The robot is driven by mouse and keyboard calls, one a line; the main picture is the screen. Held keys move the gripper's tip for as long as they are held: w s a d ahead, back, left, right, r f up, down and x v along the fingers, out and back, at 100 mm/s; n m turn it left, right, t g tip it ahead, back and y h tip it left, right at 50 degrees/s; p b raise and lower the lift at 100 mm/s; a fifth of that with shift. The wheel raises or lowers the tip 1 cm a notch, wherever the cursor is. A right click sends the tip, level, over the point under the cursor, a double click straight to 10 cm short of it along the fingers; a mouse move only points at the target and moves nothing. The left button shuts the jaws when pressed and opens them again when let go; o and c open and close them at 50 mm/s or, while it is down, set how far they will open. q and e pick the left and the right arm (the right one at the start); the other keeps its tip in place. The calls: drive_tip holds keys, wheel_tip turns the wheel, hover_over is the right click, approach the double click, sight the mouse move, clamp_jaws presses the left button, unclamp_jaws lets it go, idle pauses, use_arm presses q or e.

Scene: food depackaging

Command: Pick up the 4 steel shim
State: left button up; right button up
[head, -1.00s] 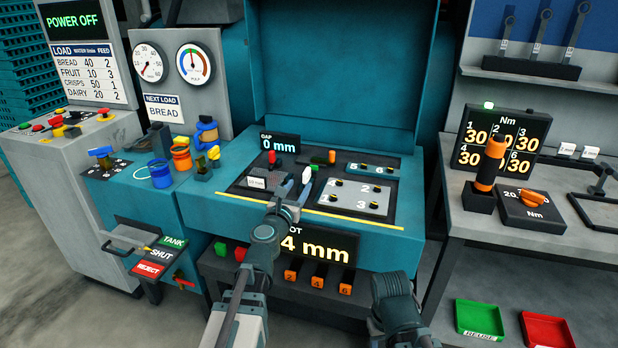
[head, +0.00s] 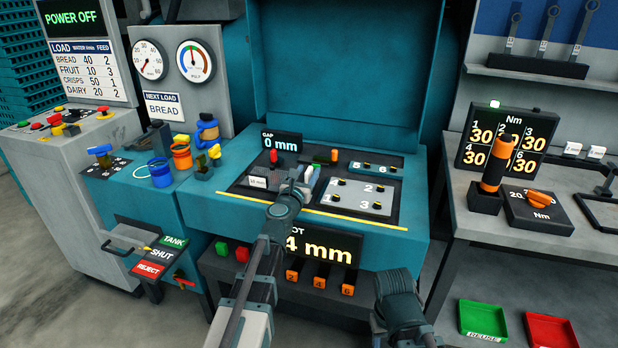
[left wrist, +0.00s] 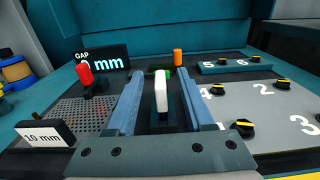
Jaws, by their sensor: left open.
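My left gripper (head: 295,182) is open over the dark left part of the teal machine's top. In the left wrist view, an upright white-topped piece (left wrist: 161,92) stands between its two blue-grey fingers, with space on both sides. I see no number on this piece, so I cannot tell whether it is the 4 steel shim. A display reading 4 mm (head: 318,248) is on the machine front, partly hidden by my left arm. Orange blocks marked 2, 4 (head: 318,283) and 6 sit on the shelf below.
A block marked 10 mm (left wrist: 45,134) stands left of the fingers, near a red knob (left wrist: 84,73). A grey numbered plate (left wrist: 265,105) with black-and-yellow knobs lies to the right. An orange knob (left wrist: 179,57) is behind. The raised teal hood (head: 340,70) bounds the back.

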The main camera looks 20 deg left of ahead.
use_arm(q)
clamp_jaws()
drive_tip(key=shift+r, duration=0.1)
idle(0.4)
